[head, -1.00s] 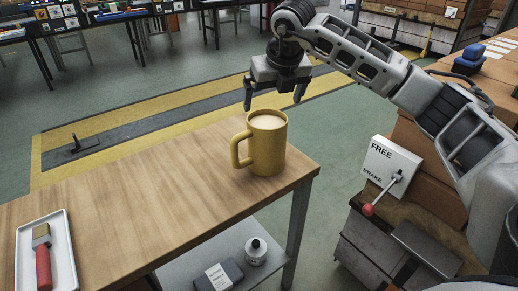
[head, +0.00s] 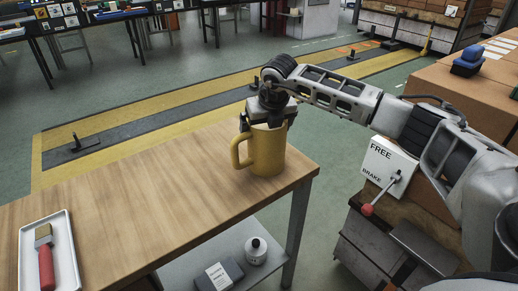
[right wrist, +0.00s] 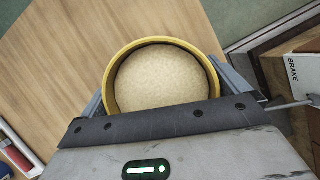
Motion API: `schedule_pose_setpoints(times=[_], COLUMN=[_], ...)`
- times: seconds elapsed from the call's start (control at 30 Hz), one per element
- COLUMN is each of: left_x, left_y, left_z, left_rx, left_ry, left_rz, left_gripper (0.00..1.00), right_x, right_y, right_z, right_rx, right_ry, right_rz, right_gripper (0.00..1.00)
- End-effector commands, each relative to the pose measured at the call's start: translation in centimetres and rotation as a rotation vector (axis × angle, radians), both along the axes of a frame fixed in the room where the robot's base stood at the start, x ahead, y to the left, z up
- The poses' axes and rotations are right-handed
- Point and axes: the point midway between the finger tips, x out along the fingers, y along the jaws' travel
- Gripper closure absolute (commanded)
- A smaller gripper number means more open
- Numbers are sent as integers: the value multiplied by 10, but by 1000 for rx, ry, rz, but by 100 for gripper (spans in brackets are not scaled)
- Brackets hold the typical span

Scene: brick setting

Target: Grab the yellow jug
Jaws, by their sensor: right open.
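The yellow jug (head: 265,153) stands upright near the right end of the wooden table, its handle toward the left. In the right wrist view the jug's rim (right wrist: 112,88) surrounds a pale beige filling. My right gripper (head: 268,122) is down at the jug's top from behind. Its fingers are open, one on each side of the jug, as the right wrist view shows (right wrist: 162,85). Whether either finger touches the wall cannot be told. My left gripper is not in view.
A white tray (head: 69,271) with a red-handled brush (head: 44,262) lies at the table's left. A white FREE/BRAKE lever box (head: 388,163) with a red knob stands right of the table. The table's middle is clear.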

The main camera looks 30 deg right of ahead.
Motion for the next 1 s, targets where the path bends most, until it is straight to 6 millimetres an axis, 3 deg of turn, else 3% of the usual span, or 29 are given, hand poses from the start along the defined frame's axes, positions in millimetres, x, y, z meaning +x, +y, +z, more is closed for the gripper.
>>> schedule_pose_setpoints(times=[0.07,0.1,0.27,0.67,0.83,1.0], left_x=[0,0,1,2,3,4], left_y=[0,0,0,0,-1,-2], left_z=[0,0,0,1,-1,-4], left_rx=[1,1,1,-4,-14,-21], left_ry=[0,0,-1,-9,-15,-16], left_rz=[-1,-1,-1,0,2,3], left_gripper=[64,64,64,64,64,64], right_x=[0,0,0,1,1,-28], right_y=[0,0,0,0,1,9], right_z=[0,0,1,9,32,68], right_rx=[0,0,1,1,3,-1], right_ry=[0,0,0,-4,-8,-9], right_rz=[0,0,0,0,0,3], right_gripper=[0,6,49,49,49,49])
